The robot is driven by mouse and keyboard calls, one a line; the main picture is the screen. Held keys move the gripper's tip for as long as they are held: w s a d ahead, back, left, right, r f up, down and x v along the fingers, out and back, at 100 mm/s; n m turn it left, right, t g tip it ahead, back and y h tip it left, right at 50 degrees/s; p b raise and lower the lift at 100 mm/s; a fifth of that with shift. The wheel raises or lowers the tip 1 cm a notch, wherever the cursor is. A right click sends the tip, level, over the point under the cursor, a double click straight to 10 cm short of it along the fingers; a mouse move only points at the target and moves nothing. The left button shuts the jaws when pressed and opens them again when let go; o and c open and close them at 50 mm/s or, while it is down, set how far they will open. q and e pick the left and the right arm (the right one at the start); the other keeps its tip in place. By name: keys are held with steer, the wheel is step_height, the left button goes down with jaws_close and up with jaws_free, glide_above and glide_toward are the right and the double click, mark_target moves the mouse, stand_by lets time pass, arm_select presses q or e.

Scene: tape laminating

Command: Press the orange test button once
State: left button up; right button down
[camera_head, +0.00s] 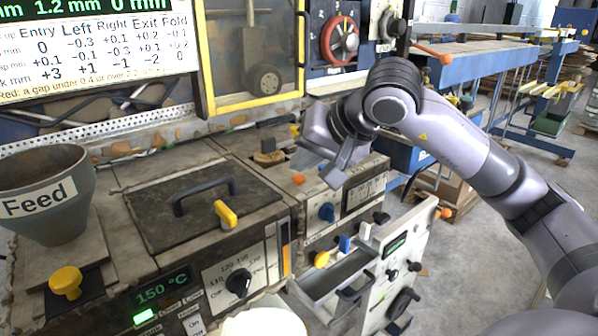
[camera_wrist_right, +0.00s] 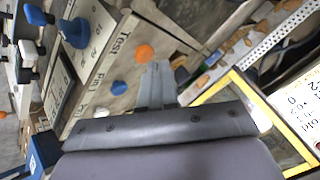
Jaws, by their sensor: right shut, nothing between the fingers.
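The orange test button (camera_wrist_right: 144,51) shows in the right wrist view on a pale panel, close to the printed word "Test". It also shows in the head view (camera_head: 299,178) on the machine top, left of my right gripper. My right gripper (camera_head: 337,182) is shut and empty, pointing down over the machine. In the right wrist view its fingertips (camera_wrist_right: 158,66) appear just right of and slightly below the button, with a small visible gap between them. Whether the fingers are above the panel or level with it is hard to tell. My left gripper is not in view.
A blue knob (camera_head: 327,212) and a meter (camera_head: 365,190) sit on the front panel near the gripper. A small blue button (camera_wrist_right: 119,88) is near the test button. A yellow-framed guard (camera_head: 258,104) stands behind. A black-handled lid (camera_head: 198,205) lies left.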

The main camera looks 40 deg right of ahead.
mark_target(304, 180)
steer(key=shift+r, duration=0.35)
step_height(304, 180, up, 5)
steer(key=p, duration=0.4)
steer(key=shift+r, duration=0.1)
stand_by(0.3)
stand_by(0.6)
